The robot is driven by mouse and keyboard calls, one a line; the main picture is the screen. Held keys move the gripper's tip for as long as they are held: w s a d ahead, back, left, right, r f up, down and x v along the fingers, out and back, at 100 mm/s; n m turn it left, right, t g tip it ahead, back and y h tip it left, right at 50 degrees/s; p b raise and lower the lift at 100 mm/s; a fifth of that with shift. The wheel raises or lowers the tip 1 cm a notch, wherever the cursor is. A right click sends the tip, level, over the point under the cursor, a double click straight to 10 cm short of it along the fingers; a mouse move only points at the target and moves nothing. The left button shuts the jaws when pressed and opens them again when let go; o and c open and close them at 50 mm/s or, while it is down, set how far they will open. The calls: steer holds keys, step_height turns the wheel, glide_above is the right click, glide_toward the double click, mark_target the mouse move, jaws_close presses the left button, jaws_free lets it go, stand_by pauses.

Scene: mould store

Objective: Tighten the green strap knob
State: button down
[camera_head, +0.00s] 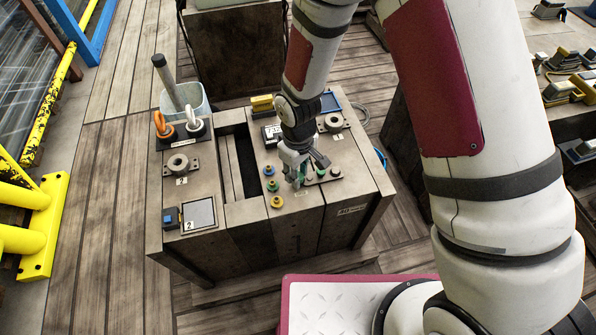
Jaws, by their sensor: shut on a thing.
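My gripper (303,174) points down at the top of the mould block, at the left end of a dark metal strap (323,179). It is shut on the green strap knob (308,171), of which only small green parts show between and beside the fingers. The fingers hide most of the knob, so its turn and seating cannot be seen. Two dark bolt heads (336,171) stand along the strap to the right of the gripper.
Blue, green and yellow knobs (277,202) stand in a row just left of my gripper. A slot (238,165) splits the block top. Left are orange and white shackles (161,124) and a clear bin (203,105).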

steer(key=m+p, duration=0.1)
steer(key=m, duration=0.5)
steer(key=m+p, duration=0.1)
steer(key=m, duration=0.4)
steer(key=shift+m, duration=0.5)
steer(key=c, duration=1.3)
jaws_free()
steer(key=shift+r, duration=0.15)
step_height(320, 180, up, 12)
